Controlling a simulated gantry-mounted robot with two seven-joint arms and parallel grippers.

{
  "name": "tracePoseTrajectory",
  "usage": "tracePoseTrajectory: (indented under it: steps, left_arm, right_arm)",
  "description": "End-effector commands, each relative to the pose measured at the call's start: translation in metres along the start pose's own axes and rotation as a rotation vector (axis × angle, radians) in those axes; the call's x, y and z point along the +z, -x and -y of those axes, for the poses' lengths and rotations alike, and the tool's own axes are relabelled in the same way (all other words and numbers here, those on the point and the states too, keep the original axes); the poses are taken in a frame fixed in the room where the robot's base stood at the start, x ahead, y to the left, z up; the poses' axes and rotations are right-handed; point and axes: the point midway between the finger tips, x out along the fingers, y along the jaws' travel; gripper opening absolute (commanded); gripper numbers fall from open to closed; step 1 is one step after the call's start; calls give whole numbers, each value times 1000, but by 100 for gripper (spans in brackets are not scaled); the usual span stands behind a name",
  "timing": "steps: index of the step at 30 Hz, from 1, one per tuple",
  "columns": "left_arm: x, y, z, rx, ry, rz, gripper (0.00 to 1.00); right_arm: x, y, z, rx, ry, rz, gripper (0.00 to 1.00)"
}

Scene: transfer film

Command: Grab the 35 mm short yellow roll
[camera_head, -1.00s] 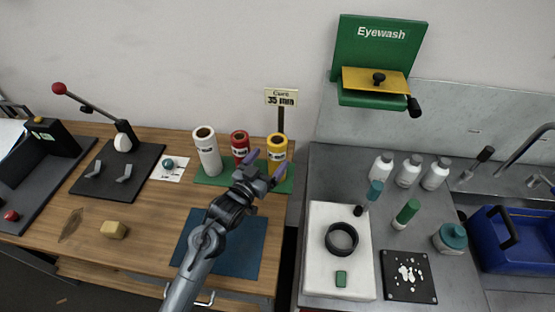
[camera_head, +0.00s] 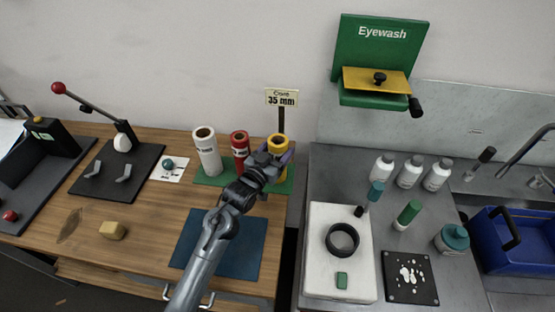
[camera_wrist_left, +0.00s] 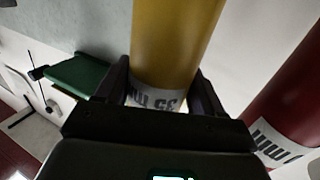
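The short yellow roll (camera_head: 278,147) stands upright at the right end of the green mat, under a sign reading "35 mm". My left gripper (camera_head: 271,157) is at it, fingers on either side, hiding most of its lower body. In the left wrist view the yellow roll (camera_wrist_left: 172,45) rises between the two dark fingers (camera_wrist_left: 165,95), its white label partly hidden. The fingers look spread around the roll; firm contact does not show. My right gripper is not in view.
A red roll (camera_head: 240,147) stands close to the left of the yellow one, with a taller white roll (camera_head: 207,152) beyond it. The green mat (camera_head: 207,181) lies beneath. A blue mat (camera_head: 240,255) lies in front. The eyewash box (camera_head: 375,100) hangs at right.

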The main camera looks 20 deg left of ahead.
Motion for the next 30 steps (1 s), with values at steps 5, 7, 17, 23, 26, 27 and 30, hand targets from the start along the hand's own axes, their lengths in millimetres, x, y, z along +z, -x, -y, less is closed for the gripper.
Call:
tracePoseTrajectory:
  steps: [5, 7, 17, 23, 26, 27, 30]
  left_arm:
    - [0, 0, 0, 1, 0, 1, 38]
    - [0, 0, 0, 1, 0, 1, 27]
    - [-3, 0, 0, 1, -1, -2, 25]
    - [-16, 0, 0, 1, -2, -5, 25]
    - [-28, 0, 0, 1, -2, -5, 25]
    - [-34, 0, 0, 1, -1, -6, 25]
    - [-47, 0, -6, 3, 0, -4, 25]
  right_arm:
    - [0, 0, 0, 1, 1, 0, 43]
    - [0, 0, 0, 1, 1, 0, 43]
    - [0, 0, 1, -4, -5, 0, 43]
    - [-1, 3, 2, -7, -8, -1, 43]
    - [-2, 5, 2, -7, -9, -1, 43]
    - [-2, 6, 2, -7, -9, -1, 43]
    - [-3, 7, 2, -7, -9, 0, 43]
